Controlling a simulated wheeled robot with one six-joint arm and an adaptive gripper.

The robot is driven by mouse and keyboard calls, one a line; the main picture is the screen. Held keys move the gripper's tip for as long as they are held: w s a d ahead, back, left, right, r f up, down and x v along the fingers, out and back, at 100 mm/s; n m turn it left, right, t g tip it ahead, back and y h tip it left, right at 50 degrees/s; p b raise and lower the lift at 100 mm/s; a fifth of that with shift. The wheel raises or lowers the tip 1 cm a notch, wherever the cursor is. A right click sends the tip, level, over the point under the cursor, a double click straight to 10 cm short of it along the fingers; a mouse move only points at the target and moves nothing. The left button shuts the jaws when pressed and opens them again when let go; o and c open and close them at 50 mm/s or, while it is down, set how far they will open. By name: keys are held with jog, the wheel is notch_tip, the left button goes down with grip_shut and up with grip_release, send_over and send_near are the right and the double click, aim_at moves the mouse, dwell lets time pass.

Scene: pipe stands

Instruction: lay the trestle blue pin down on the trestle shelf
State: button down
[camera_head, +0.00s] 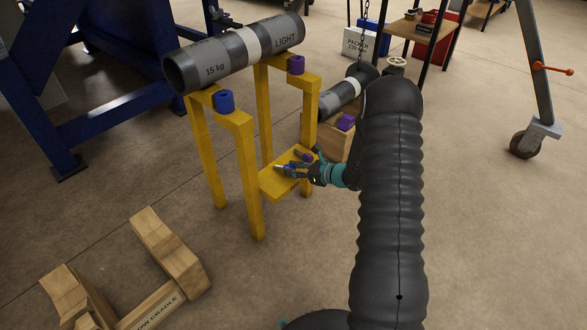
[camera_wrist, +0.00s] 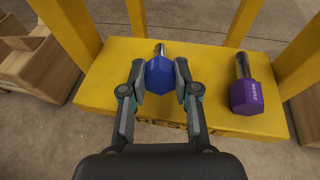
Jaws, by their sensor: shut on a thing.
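The yellow trestle (camera_head: 243,125) bears a grey pipe marked 15 kg and LIGHT. Its low yellow trestle shelf (camera_head: 272,183) shows in the wrist view as a yellow board (camera_wrist: 110,75). My gripper (camera_head: 290,168) is over the shelf. In the wrist view my gripper (camera_wrist: 159,80) is shut on the blue pin (camera_wrist: 160,78), with one finger on each side of its blue head. The pin's metal shank points away from me. It lies at or just above the shelf; I cannot tell whether it touches. A purple pin (camera_wrist: 246,92) lies on the shelf to the right.
A blue block (camera_head: 224,102) and a purple block (camera_head: 296,65) sit on the trestle top beside the grey pipe (camera_head: 235,55). Yellow legs surround the shelf. A wooden cradle (camera_head: 165,255) stands front left. A wooden stand (camera_head: 338,142) with another pipe is behind right.

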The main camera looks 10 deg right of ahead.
jog(key=shift+f, duration=0.2)
dwell(0.5)
jog(key=shift+f+b, duration=0.45)
jog(key=shift+b, duration=0.6)
jog(key=t+y+b, duration=0.1)
jog(key=b, duration=0.2)
jog(key=shift+s+d+f, duration=0.1)
jog(key=shift+f, duration=0.3)
jog(key=shift+y, duration=0.3)
jog(key=shift+s+d+f+t, duration=0.1)
jog(key=shift+s+f+t, duration=0.1)
jog(key=shift+t, duration=0.2)
jog(key=c, duration=1.3)
grip_release()
jog(key=shift+f, duration=0.15)
jog(key=shift+o, duration=0.2)
jog(key=shift+w+r, duration=0.1)
jog(key=shift+r, duration=0.1)
